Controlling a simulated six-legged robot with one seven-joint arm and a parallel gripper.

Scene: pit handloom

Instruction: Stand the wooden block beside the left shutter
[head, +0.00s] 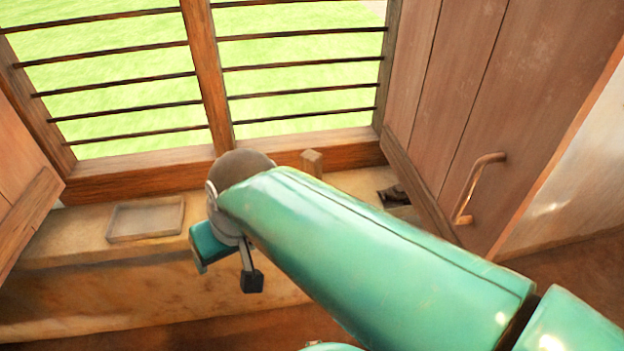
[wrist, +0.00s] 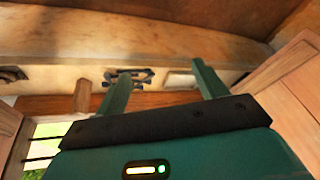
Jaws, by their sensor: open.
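The wooden block (head: 311,162) is a small brown post standing upright on the window ledge, right of the middle mullion. My arm hides its lower part in the head view. In the wrist view, which sees the ledge upside down, the block (wrist: 82,96) is left of my gripper's fingers. The left shutter (head: 22,205) is at the left edge of the head view and at the right in the wrist view (wrist: 292,85). My gripper (head: 228,268) is open and empty over the ledge, left of the block and apart from it.
A shallow tray (head: 122,238) lies on the ledge near the left shutter. A dark metal item (wrist: 135,76) shows between my fingers in the wrist view. Another dark item (head: 393,195) lies by the right shutter (head: 480,90), which has a handle (head: 476,182). Bars cross the window.

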